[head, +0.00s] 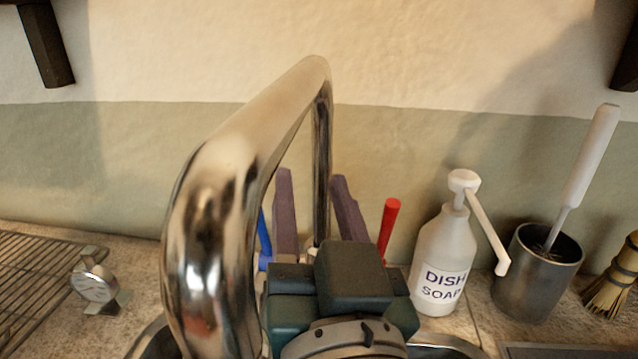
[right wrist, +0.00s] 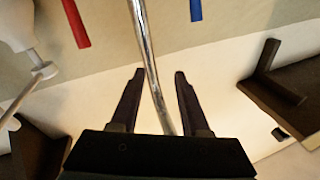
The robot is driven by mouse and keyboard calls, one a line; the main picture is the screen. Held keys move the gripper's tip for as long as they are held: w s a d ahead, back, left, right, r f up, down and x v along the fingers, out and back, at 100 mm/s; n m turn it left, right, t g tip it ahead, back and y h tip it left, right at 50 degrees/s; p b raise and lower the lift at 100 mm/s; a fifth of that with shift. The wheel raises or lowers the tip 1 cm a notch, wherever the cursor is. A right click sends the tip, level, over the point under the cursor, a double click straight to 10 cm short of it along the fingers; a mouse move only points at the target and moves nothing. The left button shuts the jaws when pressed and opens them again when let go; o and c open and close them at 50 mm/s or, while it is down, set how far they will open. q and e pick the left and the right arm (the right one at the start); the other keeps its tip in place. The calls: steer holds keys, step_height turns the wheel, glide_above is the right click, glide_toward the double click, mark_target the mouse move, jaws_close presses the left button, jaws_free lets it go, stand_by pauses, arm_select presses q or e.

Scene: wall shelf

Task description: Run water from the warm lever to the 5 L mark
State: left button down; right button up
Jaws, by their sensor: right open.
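The chrome tap (head: 208,235) arches large across the middle of the head view. The red lever (head: 389,228) stands upright right of its base; the blue lever (head: 264,243) is on the left, partly hidden behind the spout. My right gripper (head: 312,176) is open, fingers pointing up and away, apart from both levers. In the right wrist view the chrome pipe (right wrist: 147,55) shows between the finger lines, with the red lever (right wrist: 75,22) at upper left and the blue lever (right wrist: 195,9) at upper right. No marked container is visible. My left gripper is out of view.
A white dish soap bottle (head: 443,262) with a pump stands right of the red lever. Beyond it are a metal holder (head: 536,282) with a brush and a straw brush (head: 612,284). A small dial timer (head: 96,284) and a wire rack (head: 35,285) are at left.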

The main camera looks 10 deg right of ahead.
mark_target(393, 202)
steer(key=d+f+m+g+h, duration=0.1)
steer(key=d+h, duration=0.1)
steer(key=s+d+f+m+g+h, duration=0.1)
steer(key=d+f+h, duration=0.1)
steer(key=h, duration=0.1)
steer(key=d+f+m+g+h, duration=0.1)
steer(key=d+h, duration=0.1)
steer(key=shift+s+f+m+g+h, duration=0.2)
steer(key=shift+s+m+g+h, duration=0.1)
steer(key=shift+m+h, duration=0.1)
steer(key=x, duration=0.9)
steer(key=shift+w+d+b, duration=0.1)
steer(key=shift+w+b, duration=0.1)
steer(key=shift+b, duration=0.1)
jaws_close()
